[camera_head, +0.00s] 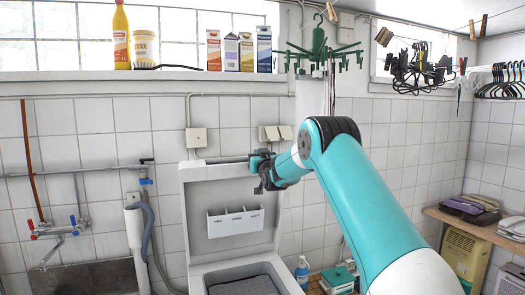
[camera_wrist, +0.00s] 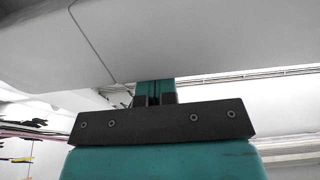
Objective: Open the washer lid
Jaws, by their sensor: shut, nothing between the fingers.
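The washer (camera_head: 240,268) is a white top-loader standing against the tiled wall. Its lid (camera_head: 196,215) stands up, about upright, with the opening below it exposed. A white compartment holder (camera_head: 235,222) with small labels sits on the lid's inner face. My gripper (camera_head: 258,160) is at the lid's top right corner, close to its edge; I cannot tell whether it touches. In the wrist view the gripper's fingers (camera_wrist: 155,92) are together and empty, with a broad pale panel, seemingly the lid (camera_wrist: 190,35), filling the picture above them.
A sink (camera_head: 95,278) with taps and pipes is at the left. A drain pipe (camera_head: 136,240) stands beside the washer. A bottle (camera_head: 302,270) stands right of the washer. A green hanging dryer (camera_head: 320,50) is above my arm. A wooden shelf (camera_head: 480,228) holds items at the right.

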